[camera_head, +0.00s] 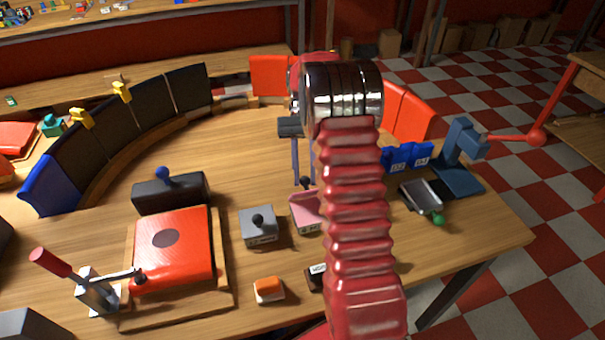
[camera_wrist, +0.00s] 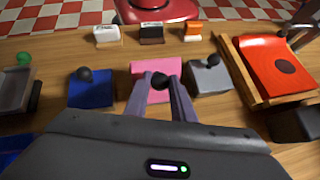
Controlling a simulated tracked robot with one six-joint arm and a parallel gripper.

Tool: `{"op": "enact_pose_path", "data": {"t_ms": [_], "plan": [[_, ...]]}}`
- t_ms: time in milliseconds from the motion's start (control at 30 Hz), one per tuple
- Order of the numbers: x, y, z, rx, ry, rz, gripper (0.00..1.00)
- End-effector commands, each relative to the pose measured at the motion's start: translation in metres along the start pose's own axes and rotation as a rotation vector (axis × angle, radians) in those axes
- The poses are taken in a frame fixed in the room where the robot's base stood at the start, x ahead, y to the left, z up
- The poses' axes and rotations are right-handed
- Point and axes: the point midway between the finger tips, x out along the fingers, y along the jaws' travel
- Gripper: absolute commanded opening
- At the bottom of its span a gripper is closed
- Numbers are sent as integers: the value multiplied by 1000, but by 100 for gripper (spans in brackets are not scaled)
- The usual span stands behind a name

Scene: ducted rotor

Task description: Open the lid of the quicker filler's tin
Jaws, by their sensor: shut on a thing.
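The pink tin (camera_head: 309,221) stands on the table, partly hidden behind my arm; it also shows in the wrist view (camera_wrist: 150,68). My gripper (camera_head: 304,181) comes down over it, and its two fingers are shut on the dark knob (camera_wrist: 160,81) of the pink lid. I cannot tell whether this lid is raised. A grey tin (camera_head: 258,232) with a dark knob stands beside it, seemingly closed. A blue tin (camera_wrist: 92,92) with a dark knob is on the other side, hidden by my arm in the head view. The tins' small labels are unreadable.
A red pad (camera_head: 175,250) in a wooden frame and a lever (camera_head: 90,275) are at the left. An orange-topped block (camera_head: 268,290) lies in front. A metal tray (camera_head: 420,195) with a green knob and a blue stand (camera_head: 460,165) are at the right. A curved dark panel row borders the back.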

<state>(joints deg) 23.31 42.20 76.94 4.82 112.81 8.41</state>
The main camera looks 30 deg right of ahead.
Motion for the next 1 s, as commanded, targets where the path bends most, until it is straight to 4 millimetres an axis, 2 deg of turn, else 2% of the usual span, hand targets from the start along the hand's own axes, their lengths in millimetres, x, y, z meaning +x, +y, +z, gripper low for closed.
{"op": "enact_pose_path", "data": {"t_ms": [367,400,633,800,1000], "plan": [[1,-1,-3,-1,1,-11,0],[1,-1,-3,-1,0,-11,25],[0,2,-2,4,-2,-12,41],[0,3,-2,6,-3,-12,41],[-1,2,2,3,7,-10,27]]}}
